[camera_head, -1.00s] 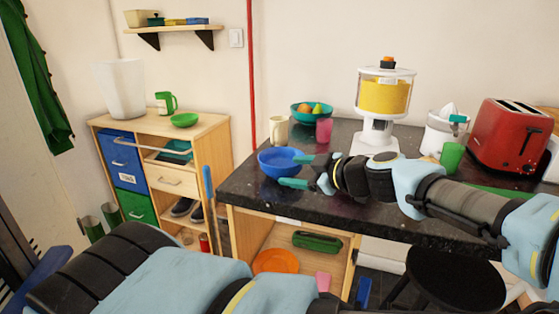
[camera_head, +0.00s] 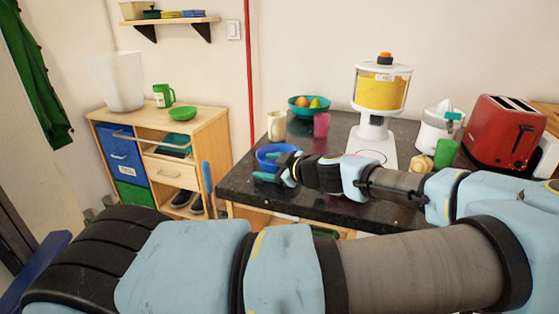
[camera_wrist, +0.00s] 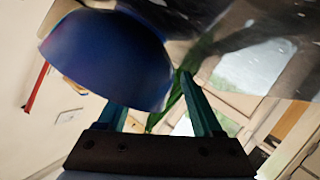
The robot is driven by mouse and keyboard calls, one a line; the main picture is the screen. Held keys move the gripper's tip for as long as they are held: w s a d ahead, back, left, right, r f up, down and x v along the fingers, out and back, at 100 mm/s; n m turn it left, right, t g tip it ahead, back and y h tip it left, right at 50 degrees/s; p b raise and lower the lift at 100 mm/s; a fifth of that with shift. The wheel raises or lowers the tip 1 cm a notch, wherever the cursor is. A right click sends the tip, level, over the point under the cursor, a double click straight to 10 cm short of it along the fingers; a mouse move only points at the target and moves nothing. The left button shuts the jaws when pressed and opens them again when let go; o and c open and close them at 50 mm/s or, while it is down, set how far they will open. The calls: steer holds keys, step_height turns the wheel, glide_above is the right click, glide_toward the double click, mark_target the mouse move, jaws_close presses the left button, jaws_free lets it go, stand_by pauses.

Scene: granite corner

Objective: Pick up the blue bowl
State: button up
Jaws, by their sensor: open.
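The blue bowl (camera_head: 270,152) sits near the left end of the dark counter in the head view. My gripper (camera_head: 273,167) is at its near side, its teal fingers open, and partly covers the bowl. In the wrist view the bowl (camera_wrist: 105,55) is large at upper left, in front of one finger and hiding its tip. The other finger stands clear to the right. The bowl's edge reaches into the space between the fingers; whether either finger touches it I cannot tell.
On the dark counter (camera_head: 335,206), a cream mug (camera_head: 276,126), a pink cup (camera_head: 321,125) and a teal fruit bowl (camera_head: 304,112) stand behind the blue bowl. A yellow-filled dispenser (camera_head: 381,92) and red toaster (camera_head: 506,128) stand to the right. A wooden cabinet (camera_head: 212,145) is at left.

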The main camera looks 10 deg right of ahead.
jaws_close()
stand_by(0.4)
